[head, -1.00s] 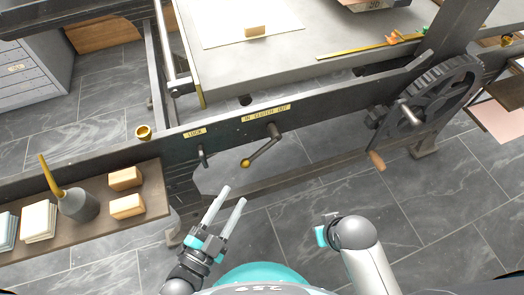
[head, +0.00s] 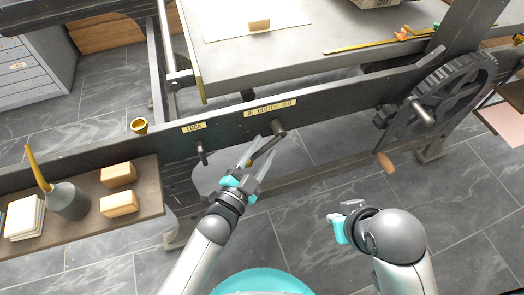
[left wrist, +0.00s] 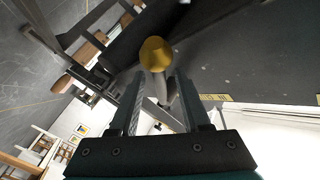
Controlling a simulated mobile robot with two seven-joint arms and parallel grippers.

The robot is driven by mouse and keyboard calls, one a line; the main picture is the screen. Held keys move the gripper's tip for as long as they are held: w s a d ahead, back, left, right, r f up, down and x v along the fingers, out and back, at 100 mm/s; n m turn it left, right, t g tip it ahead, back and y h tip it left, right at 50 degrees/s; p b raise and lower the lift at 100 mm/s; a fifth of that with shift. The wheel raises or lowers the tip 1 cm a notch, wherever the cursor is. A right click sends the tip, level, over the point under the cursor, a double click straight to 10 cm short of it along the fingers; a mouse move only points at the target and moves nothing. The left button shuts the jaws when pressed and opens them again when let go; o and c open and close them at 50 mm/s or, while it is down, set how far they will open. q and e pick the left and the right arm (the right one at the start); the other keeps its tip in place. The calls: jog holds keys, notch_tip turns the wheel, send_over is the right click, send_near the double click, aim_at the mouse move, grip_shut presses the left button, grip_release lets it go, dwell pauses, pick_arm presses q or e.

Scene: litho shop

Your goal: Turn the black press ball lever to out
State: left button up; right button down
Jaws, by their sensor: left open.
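The black press ball lever (head: 266,146) hangs from its pivot under the "IN CLUTCH OUT" label (head: 270,107) on the dark press rail. It slants down and left, on the IN side. Its brass ball shows in the left wrist view (left wrist: 156,53), between and just beyond the fingertips. My left gripper (head: 254,155) is open, its fingers reaching up around the lever's lower end; in the head view they partly hide the ball. I cannot tell whether either finger touches it. My right gripper (head: 340,226) is low, right of centre, away from the lever; its fingers are unclear.
A shorter lever (head: 201,152) hangs under the "LOCK" label (head: 194,127), left of the ball lever. A geared wheel with a crank (head: 423,112) stands at right. A shelf (head: 100,228) at left holds wooden blocks (head: 118,174) and an oil can (head: 69,201).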

pick_arm(q)
jog(key=shift+w+d, duration=0.1)
jog(key=shift+w, duration=0.1)
grip_shut()
dwell(0.3)
dwell(1.1)
